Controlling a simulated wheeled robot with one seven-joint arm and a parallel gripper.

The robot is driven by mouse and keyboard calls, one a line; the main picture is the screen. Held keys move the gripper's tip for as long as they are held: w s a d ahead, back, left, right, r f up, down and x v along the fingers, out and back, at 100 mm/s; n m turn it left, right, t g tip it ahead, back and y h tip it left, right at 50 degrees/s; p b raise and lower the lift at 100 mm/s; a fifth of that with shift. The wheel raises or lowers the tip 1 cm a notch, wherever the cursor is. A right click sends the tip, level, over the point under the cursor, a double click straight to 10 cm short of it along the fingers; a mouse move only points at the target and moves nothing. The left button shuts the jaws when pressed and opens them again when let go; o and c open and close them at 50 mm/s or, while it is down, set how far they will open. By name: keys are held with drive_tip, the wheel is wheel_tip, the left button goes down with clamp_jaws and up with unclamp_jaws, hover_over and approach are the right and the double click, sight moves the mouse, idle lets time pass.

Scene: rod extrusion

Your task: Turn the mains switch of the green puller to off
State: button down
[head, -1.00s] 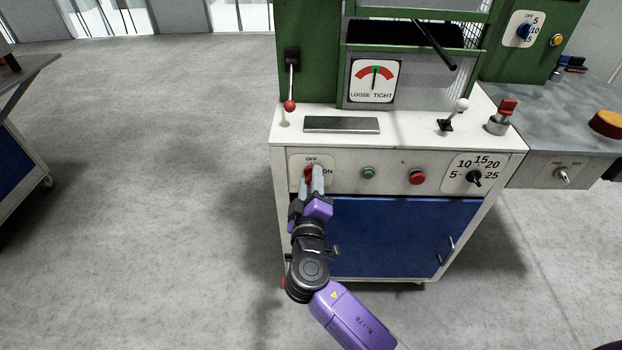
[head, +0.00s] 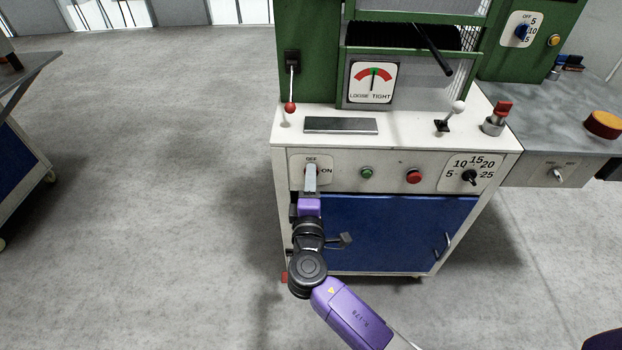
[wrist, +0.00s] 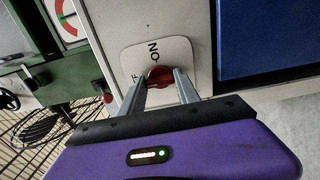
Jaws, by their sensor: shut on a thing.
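The green puller (head: 325,60) stands on a white cabinet. Its mains switch is a red knob on a white plate (head: 327,159) marked OFF at the top and ON at the right, on the left of the front panel. My gripper (head: 311,170) is at this plate and covers most of the knob in the head view. In the wrist view the red knob (wrist: 160,77) sits between the two grey fingers of my gripper (wrist: 160,85), which are shut on it. The knob's exact pointing direction is hidden by the fingers.
To the right on the panel are a green button (head: 367,172), a red button (head: 413,177) and a black numbered dial (head: 468,177). A red-tipped lever (head: 290,106) stands above the switch. Blue doors (head: 400,230) lie below. Open floor is at the left.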

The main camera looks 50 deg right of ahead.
idle(0.4)
drive_tip(key=c, duration=0.9)
unclamp_jaws()
drive_tip(key=shift+v, duration=3.95)
